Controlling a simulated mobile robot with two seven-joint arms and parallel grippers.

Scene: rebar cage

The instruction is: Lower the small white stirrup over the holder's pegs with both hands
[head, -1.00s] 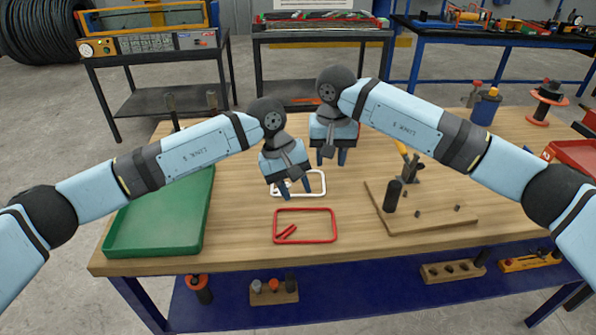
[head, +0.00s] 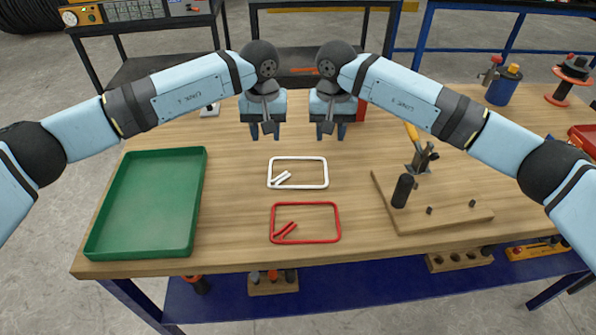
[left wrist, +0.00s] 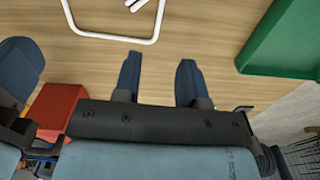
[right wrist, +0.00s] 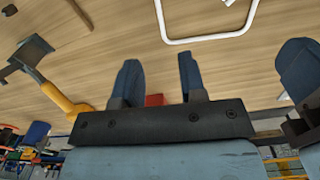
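The small white stirrup (head: 298,158) lies flat on the wooden table, its two hooked ends inside its left corner. Part of it shows at the top of the left wrist view (left wrist: 112,39) and of the right wrist view (right wrist: 212,37). The holder (head: 432,218) is a wooden board with short dark pegs (head: 472,204) and a black upright cylinder (head: 402,190), to the right of the stirrup. My left gripper (head: 264,132) is open and empty, beyond the stirrup's far side. My right gripper (head: 328,132) is open and empty beside it, also beyond the stirrup.
A red stirrup (head: 305,239) lies nearer the table's front edge. A green tray (head: 150,205) is at the left. A red block (left wrist: 60,110) sits near my grippers. Table between tray and stirrups is clear.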

